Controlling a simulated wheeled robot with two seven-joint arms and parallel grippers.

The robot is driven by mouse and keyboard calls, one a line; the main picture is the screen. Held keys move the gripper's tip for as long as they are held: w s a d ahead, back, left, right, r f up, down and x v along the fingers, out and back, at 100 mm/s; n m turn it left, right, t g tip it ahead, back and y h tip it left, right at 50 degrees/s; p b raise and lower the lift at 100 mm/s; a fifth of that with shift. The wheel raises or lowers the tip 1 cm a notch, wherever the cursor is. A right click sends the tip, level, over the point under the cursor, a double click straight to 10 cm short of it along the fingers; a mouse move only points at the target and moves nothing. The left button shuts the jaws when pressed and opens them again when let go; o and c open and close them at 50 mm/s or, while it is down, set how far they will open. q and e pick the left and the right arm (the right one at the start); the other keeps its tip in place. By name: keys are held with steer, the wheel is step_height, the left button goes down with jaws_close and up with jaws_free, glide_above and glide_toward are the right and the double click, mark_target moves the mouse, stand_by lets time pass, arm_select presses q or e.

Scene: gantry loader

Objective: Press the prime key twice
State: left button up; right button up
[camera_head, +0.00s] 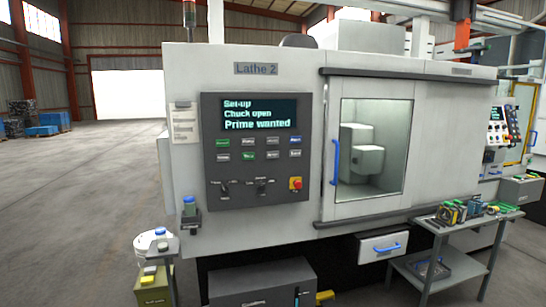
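The control panel (255,183) of the lathe marked "Lathe 2" faces me in the head view. Its screen (259,113) reads "Set-up", "Chuck open", "Prime wanted". Below the screen are two rows of small keys. The top row has a green key (222,143), two grey ones and a blue key (295,139). The lower row has a green key (247,156) among grey ones. The key labels are too small to read surely, so I cannot tell which is the prime key. Neither of my grippers is in view.
Dark knobs (224,188) and a red stop button on yellow (295,184) sit below the keys. The lathe door (371,150) has a blue handle (335,162). A tool cart (440,262) stands at the right, a bucket (157,243) at lower left. Open floor (80,190) lies left.

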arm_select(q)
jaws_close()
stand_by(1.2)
